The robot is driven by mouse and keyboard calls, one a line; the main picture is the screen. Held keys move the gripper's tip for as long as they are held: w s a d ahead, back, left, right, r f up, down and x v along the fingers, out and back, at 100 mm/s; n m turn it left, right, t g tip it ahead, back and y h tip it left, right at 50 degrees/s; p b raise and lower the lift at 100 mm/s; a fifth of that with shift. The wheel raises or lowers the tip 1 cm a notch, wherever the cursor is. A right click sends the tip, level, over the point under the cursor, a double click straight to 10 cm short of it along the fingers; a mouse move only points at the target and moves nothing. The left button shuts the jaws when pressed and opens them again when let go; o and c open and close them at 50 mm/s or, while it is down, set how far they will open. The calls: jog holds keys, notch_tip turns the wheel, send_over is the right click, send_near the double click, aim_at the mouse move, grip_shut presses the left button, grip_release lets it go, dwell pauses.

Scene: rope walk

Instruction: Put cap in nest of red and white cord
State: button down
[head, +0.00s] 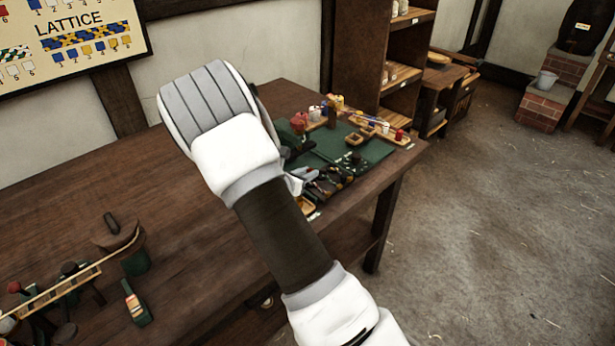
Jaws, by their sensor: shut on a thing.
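My arm crosses the middle of the view, and its end hangs over the green mat (376,152) on the table. My gripper (293,152) shows only as dark parts beside the arm. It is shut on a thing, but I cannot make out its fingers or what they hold. No cap can be picked out. A red item (299,122) and a white item (314,113) stand at the mat's back left. I cannot tell whether any nest here is of red and white cord.
A wooden tray (375,123) with small coloured pieces lies at the mat's right. Several dark tools lie along its front. A wooden rack (60,287) and a green-handled brush (134,303) are at the left. The table's middle left is bare. Shelves (398,75) stand behind.

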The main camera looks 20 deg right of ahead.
jog(key=shift+f, duration=0.35)
jog(key=shift+f, duration=0.1)
jog(key=shift+f+b, duration=0.5)
jog(key=shift+b, duration=0.15)
jog(key=c, duration=0.8)
grip_release()
jog(key=shift+o, duration=0.2)
jog(key=shift+r, duration=0.15)
